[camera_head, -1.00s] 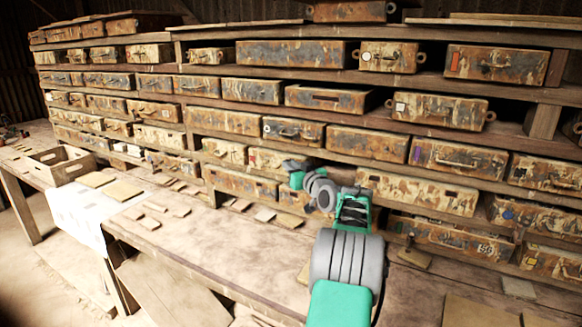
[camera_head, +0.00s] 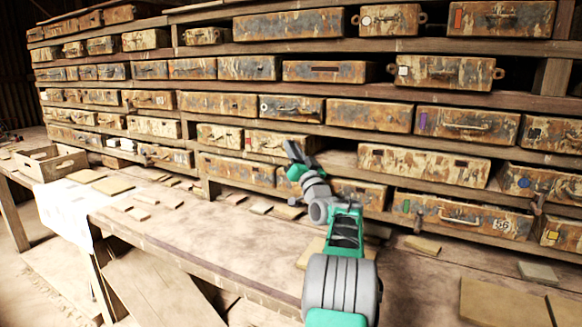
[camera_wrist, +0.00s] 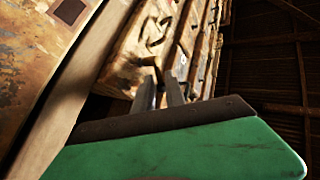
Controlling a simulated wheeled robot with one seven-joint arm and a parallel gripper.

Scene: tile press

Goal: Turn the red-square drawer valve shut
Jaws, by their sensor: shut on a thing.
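The red-square drawer (camera_head: 272,143) is a rusty, peeling drawer in the lower rows of the shelf, with a small red mark near its left end. My gripper (camera_head: 296,152) is at its right part and covers some of its front. In the wrist view the two fingers (camera_wrist: 160,93) stand close together against the end of a rusty drawer front (camera_wrist: 142,55). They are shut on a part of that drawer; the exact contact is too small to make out. I cannot make out a separate valve.
Rusty drawers fill the wooden shelf around my gripper. The workbench (camera_head: 200,240) below carries several flat tiles along the shelf foot. A wooden crate (camera_head: 50,163) and a white cloth (camera_head: 68,208) are at the left. The bench's front middle is clear.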

